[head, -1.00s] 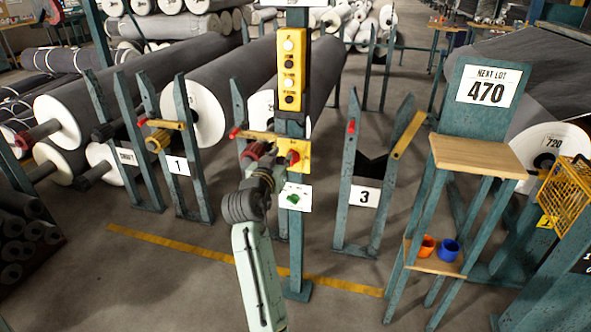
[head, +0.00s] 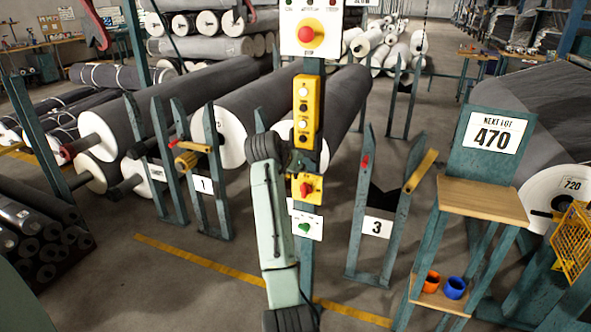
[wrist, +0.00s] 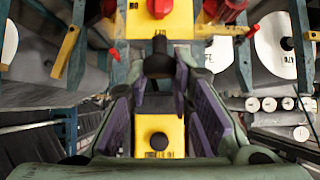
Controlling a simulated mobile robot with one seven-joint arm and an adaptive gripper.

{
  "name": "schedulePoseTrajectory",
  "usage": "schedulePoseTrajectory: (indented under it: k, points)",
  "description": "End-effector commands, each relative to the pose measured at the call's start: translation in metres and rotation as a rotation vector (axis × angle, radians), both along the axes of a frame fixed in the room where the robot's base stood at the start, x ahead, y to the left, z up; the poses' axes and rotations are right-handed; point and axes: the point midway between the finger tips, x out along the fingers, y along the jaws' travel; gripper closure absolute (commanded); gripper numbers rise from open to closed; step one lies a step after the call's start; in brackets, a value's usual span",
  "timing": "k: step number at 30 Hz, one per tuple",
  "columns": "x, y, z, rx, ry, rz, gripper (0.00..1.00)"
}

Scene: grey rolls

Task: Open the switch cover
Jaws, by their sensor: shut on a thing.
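A yellow switch box with a red switch (head: 307,188) hangs on the teal post. It shows at the top of the wrist view (wrist: 158,10). Above it is a yellow button box (head: 307,110); its black button shows low in the wrist view (wrist: 158,142). My gripper (wrist: 158,68) is shut on a small dark knob (wrist: 160,46) beside the switch box edge. I cannot tell whether this knob belongs to the switch cover. In the head view my arm hides much of the gripper, between the two yellow boxes.
A white panel with a red stop button (head: 307,32) tops the post, and one with a green knob (head: 305,227) is below. Stand 3 (head: 378,228) is at right, stand 1 (head: 203,186) at left. A wooden-topped stand (head: 483,198) is further right. Large grey rolls lie behind.

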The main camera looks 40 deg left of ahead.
Motion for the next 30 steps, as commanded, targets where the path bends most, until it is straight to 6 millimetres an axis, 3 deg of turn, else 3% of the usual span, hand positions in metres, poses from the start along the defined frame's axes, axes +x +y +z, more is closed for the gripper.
schedulePoseTrajectory:
  k: [16, 17, 26, 30]
  points:
    - [0.0019, -0.0009, -0.0023, -0.012, 0.031, -0.003, 1.0]
    - [0.0019, -0.0009, -0.0024, -0.012, 0.031, -0.003, 0.77]
    - [0.0018, -0.0001, -0.0009, -0.009, 0.028, -0.002, 0.57]
    - [0.0016, 0.0002, -0.0005, -0.008, 0.027, -0.001, 0.57]
